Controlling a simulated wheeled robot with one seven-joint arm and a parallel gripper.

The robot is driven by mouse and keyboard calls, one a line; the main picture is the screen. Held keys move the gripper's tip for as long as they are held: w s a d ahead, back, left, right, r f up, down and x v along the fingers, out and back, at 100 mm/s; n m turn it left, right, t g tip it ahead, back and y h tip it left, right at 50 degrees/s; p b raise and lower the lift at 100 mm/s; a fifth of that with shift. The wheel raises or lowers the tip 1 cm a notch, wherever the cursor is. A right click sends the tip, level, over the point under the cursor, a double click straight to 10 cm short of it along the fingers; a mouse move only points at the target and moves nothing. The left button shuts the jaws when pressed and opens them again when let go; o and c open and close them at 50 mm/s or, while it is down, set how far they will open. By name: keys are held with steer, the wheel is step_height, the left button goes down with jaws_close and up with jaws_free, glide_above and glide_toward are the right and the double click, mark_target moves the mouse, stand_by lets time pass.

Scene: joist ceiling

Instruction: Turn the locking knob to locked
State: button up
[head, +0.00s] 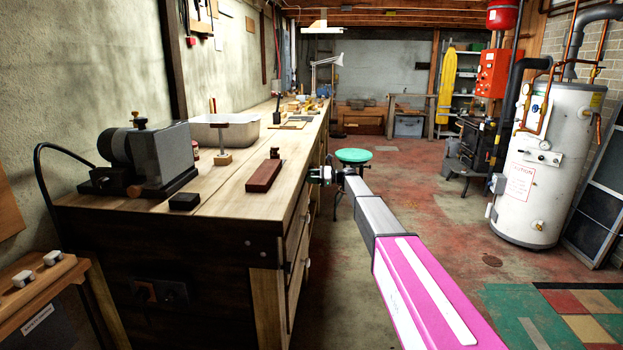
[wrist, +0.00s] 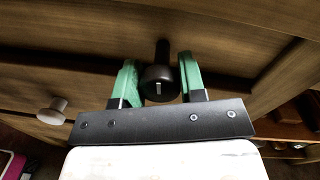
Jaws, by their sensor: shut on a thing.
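The locking knob (wrist: 161,84) is a round black knob on the wooden drawer front in the wrist view. A short white mark on its face runs nearly straight up and down in the picture. My gripper (wrist: 157,76) has its green fingers on either side of the knob and is shut on it. No locked or unlocked label is readable. In the head view my gripper (head: 322,174) is at the right side of the workbench (head: 230,190), by its drawers. The knob is too small or hidden to make out there.
A pale drawer knob (wrist: 52,111) sticks out left of my gripper in the wrist view. A green-topped stool (head: 353,156) stands just beyond my arm. A white water tank (head: 540,170) is at the right. The floor between bench and tank is mostly clear.

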steer(key=o, duration=0.9)
steer(key=shift+d, duration=0.15)
steer(key=d, duration=1)
steer(key=shift+w+d, duration=0.15)
steer(key=shift+d, duration=0.2)
steer(key=s+d+f+n+h, duration=0.25)
steer(key=s+f, duration=0.35)
steer(key=s, duration=0.3)
steer(key=s+d+f+n+h, duration=0.1)
steer(key=s+f+h, duration=0.3)
steer(key=s, duration=0.5)
steer(key=s+d+f+n+h, duration=0.1)
steer(key=s+f+n+h, duration=0.1)
steer(key=s+f, duration=0.6)
steer(key=s+d+f+n+h, duration=0.2)
steer(key=s+d+n+h, duration=0.1)
steer(key=s, duration=0.6)
steer(key=s+d+f+n+h, duration=0.1)
steer(key=s+d+n+h, duration=0.1)
steer(key=s+d, duration=0.3)
steer(key=s+d+f+n+h, duration=0.2)
steer(key=s+d+n+h, duration=0.1)
steer(key=s, duration=1)
steer(key=shift+s+d+f+n+t+h, duration=0.1)
steer(key=shift+d+f+n+t+h, duration=0.1)
steer(key=shift+d+h, duration=0.25)
steer(key=shift+s+d+f+n+t+h, duration=0.1)
steer(key=shift+d+n+h, duration=0.1)
steer(key=shift+d, duration=0.3)
